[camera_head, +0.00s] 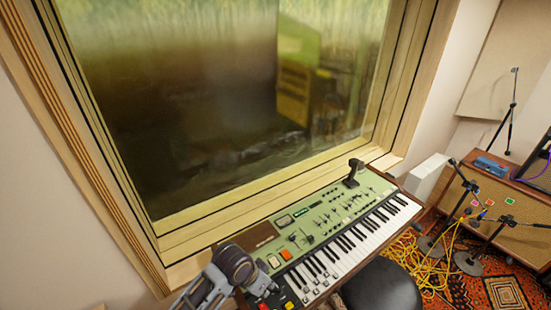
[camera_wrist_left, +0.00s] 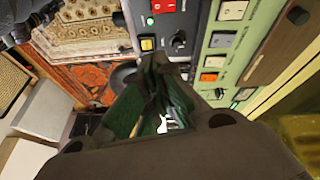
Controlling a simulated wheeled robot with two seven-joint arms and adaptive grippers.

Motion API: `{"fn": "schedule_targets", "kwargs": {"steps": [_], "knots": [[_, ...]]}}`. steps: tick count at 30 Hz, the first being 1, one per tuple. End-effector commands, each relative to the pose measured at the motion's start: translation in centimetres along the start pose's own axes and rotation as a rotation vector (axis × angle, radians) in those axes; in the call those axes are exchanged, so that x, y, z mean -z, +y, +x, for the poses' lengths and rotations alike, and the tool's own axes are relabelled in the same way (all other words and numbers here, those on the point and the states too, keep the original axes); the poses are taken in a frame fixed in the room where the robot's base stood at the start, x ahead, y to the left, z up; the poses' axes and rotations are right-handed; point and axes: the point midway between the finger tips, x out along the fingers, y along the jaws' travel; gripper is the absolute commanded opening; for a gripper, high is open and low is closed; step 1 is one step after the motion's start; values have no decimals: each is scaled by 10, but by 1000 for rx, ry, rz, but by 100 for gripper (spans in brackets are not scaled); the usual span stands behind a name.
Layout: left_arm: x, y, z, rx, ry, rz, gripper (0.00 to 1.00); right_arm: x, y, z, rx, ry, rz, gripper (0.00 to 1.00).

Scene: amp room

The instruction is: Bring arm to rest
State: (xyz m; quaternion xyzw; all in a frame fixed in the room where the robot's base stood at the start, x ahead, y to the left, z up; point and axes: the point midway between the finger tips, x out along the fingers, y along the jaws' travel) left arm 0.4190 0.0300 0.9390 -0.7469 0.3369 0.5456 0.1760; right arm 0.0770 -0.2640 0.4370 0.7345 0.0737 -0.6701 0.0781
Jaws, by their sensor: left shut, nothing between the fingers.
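My left gripper (camera_head: 258,286) is at the bottom of the head view, over the left end of a green-panelled keyboard (camera_head: 322,217). In that view its dark wrist hides part of the keyboard's left end. In the left wrist view my left gripper (camera_wrist_left: 160,65) points at the red, yellow and white switches of the panel. It is shut and empty. I cannot tell how far its fingertips are from the panel. My right gripper is not in view.
A large window (camera_head: 230,100) is behind the keyboard. A dark upright object (camera_head: 353,174) stands at the panel's back edge. A black round stool (camera_head: 382,287) is in front. At right are an amplifier (camera_head: 510,205), stands and yellow cables (camera_head: 425,262) on a patterned rug.

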Motion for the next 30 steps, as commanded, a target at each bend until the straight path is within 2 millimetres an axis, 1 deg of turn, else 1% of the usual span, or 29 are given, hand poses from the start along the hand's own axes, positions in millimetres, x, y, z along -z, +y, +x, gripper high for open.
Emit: {"fn": "schedule_targets", "kwargs": {"steps": [6, 14, 25, 30], "knots": [[-19, -6, -16, 28, 31, -96, 0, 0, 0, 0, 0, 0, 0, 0], [-50, -22, -36, 87, 48, -217, 0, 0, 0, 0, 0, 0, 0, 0], [-113, -49, -68, 200, 29, -393, 0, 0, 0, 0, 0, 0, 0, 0], [-135, -57, -80, 243, 15, -444, 0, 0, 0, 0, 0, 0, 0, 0]]}}
